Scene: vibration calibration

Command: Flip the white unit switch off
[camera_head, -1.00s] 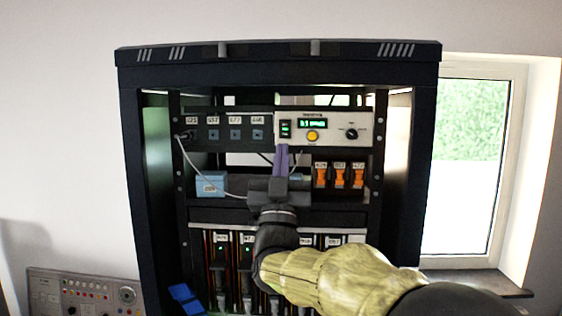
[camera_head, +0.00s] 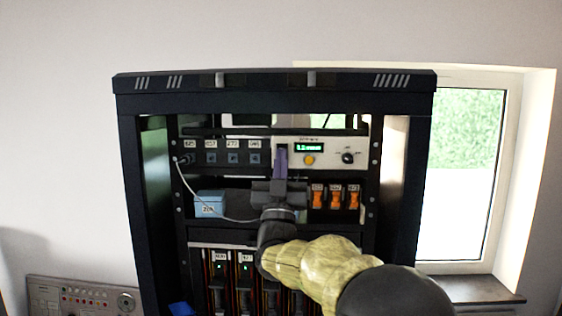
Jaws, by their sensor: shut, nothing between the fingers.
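The white unit (camera_head: 327,163) sits in the upper part of the black rack, with a lit green display (camera_head: 307,147), a yellow button (camera_head: 309,160) and a black knob (camera_head: 348,157). Its switch, at the unit's left end, is hidden behind my gripper's purple fingers. My gripper (camera_head: 280,150) is shut and empty, pointing up, with its fingertips in front of the unit's left end. I cannot tell whether the fingertips touch the switch.
A dark panel with labelled sockets (camera_head: 232,158) is left of the unit, with a white cable (camera_head: 185,190) plugged in. Below are a blue box (camera_head: 209,204) and orange switches (camera_head: 335,197). Rack posts (camera_head: 400,190) stand at both sides. A window (camera_head: 465,180) is at the right.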

